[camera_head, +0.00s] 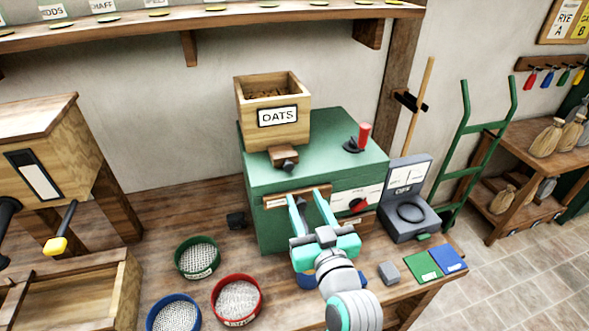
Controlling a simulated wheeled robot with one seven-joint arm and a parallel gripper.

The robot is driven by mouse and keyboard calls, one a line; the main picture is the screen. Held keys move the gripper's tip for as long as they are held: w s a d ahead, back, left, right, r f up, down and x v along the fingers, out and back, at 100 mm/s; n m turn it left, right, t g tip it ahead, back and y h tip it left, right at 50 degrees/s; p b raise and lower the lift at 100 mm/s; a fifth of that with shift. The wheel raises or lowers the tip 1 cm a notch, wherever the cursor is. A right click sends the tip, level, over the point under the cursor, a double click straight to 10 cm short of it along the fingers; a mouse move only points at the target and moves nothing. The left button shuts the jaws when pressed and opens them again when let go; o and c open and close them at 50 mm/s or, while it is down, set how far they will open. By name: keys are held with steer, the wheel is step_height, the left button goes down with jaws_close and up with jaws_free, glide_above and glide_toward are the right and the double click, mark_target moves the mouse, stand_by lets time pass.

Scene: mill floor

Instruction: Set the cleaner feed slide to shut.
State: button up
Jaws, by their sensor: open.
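The green cleaner (335,140) stands on the wooden bench, with a wooden hopper marked OATS (262,100) on top. Below the hopper's front is a small wooden block with a dark knob (288,165), which looks like the feed slide; I cannot read its setting. My gripper (307,197) is open in front of the cleaner's front face, below and slightly right of that knob. Its fingers point at the wooden strip (275,201) along the upper front edge and partly hide it. I cannot tell whether they touch it.
A red-handled lever (364,134) stands on the cleaner's top, and a red knob (358,205) is on its front. Green (198,257), red (237,299) and blue (174,314) rimmed sieves lie left of my arm. A grey scale (409,218) stands at right.

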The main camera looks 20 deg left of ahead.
mark_target(290, 167)
steer(key=x, duration=1.1)
steer(key=shift+s+r, duration=0.1)
steer(key=shift+r, duration=0.05)
steer(key=shift+a, duration=0.1)
jaws_close()
